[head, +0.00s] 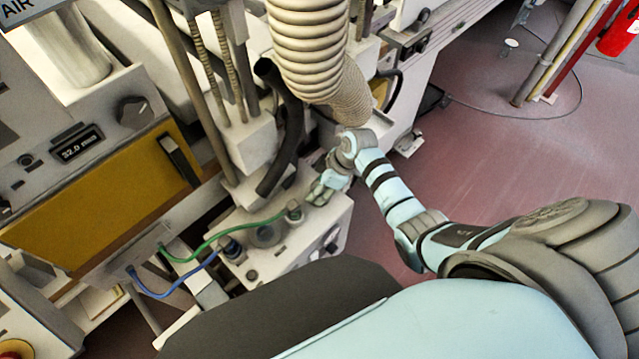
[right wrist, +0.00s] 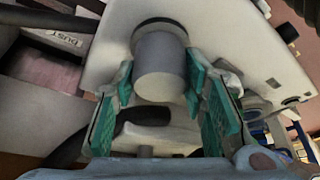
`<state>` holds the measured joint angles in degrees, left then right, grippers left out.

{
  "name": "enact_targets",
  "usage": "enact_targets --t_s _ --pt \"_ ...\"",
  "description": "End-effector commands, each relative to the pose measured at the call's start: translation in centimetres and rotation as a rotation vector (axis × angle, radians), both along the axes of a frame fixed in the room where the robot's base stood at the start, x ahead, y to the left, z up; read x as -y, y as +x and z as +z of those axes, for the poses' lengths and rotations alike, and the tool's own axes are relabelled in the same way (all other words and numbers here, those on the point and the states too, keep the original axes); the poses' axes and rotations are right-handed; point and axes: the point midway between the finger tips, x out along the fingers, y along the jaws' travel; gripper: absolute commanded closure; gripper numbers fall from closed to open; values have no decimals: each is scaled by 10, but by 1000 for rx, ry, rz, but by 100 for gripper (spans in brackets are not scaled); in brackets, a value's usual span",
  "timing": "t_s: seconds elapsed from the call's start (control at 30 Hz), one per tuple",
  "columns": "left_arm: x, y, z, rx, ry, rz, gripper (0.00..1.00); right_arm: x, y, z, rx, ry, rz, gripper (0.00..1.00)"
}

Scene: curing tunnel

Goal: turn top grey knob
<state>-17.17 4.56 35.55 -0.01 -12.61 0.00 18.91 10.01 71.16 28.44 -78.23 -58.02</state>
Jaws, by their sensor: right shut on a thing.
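My right gripper (head: 319,190) is at the top right edge of the pale box with the hoses (head: 312,238). In the right wrist view, the grey knob (right wrist: 160,68) is a short smooth cylinder with a dark ring at its base, set in a pale panel. My right gripper (right wrist: 160,100) has its teal finger pads on both sides of this knob and is shut on it. In the head view I cannot make out the held knob behind the fingers. My left gripper is out of view.
A green hose (head: 222,234) and a blue hose (head: 180,291) run to fittings on the box. A ribbed duct (head: 308,50) and a black hose (head: 285,140) hang close to the gripper. The yellow panel (head: 100,205) is at left. Open red floor (head: 480,150) lies at right.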

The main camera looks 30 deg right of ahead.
Motion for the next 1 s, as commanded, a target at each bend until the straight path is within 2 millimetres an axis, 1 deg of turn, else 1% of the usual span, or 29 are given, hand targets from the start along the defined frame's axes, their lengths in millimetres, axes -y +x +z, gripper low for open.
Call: enact_targets --t_s 0.03,0.07,0.1,0.17,0.2,0.47,0.57,0.67,0.9,1.0 --pt "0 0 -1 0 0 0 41 0 2 0 5 -1 0 89" --pt "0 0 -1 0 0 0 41 0 2 0 5 -1 0 60" --pt "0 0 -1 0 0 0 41 0 2 0 5 -1 1 53" --pt "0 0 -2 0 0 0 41 0 2 0 5 -1 1 44" --pt "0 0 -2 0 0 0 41 0 2 0 5 -1 1 41" --pt "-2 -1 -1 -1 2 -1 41 0 1 0 4 -1 2 41" --pt "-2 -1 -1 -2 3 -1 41 3 0 6 6 -2 0 41" --pt "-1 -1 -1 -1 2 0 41 9 -3 24 8 -2 1 41" --pt "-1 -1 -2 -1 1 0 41 30 -19 85 8 -6 3 41" --pt "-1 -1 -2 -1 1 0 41 35 -23 102 7 -3 1 41"
